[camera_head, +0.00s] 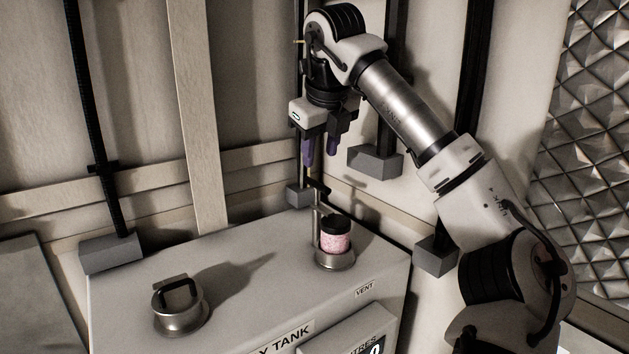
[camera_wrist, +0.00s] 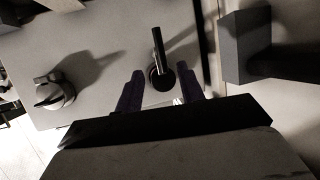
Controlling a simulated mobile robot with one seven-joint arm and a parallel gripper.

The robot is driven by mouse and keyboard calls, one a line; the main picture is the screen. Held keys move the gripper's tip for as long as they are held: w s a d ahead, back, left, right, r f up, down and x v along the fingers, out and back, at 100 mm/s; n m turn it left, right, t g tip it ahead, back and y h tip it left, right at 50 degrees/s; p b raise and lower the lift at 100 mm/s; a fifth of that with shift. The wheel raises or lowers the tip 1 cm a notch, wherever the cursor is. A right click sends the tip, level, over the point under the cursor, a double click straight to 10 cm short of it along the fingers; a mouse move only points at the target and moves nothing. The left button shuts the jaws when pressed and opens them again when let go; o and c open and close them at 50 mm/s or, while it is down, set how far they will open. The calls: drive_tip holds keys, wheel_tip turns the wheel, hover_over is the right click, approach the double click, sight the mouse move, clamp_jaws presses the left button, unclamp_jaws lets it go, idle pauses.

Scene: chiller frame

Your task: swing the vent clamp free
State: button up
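The vent clamp (camera_head: 317,222) is a thin upright metal post with a short black bar on top. It stands at the tank's back right, above the VENT label, beside a pink jar with a black lid (camera_head: 336,236) in a round metal collar (camera_head: 335,260). My gripper (camera_head: 320,152) is above the clamp, pointing down, its two purple fingers apart and empty. In the wrist view, my gripper (camera_wrist: 160,92) has a finger on either side of a dark bar (camera_wrist: 158,48) and a round black end; I cannot tell whether this end is the jar lid.
The tank top (camera_head: 240,285) is mostly clear. A round metal fitting with a black handle (camera_head: 180,306) stands at its front left. Dark posts with grey block feet (camera_head: 375,162) and a pale wall are close behind and right of my gripper.

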sight(316, 182)
drive_tip(key=p+x, duration=0.2)
drive_tip(key=x, duration=0.8)
drive_tip(key=shift+a+f, duration=0.15)
clamp_jaws()
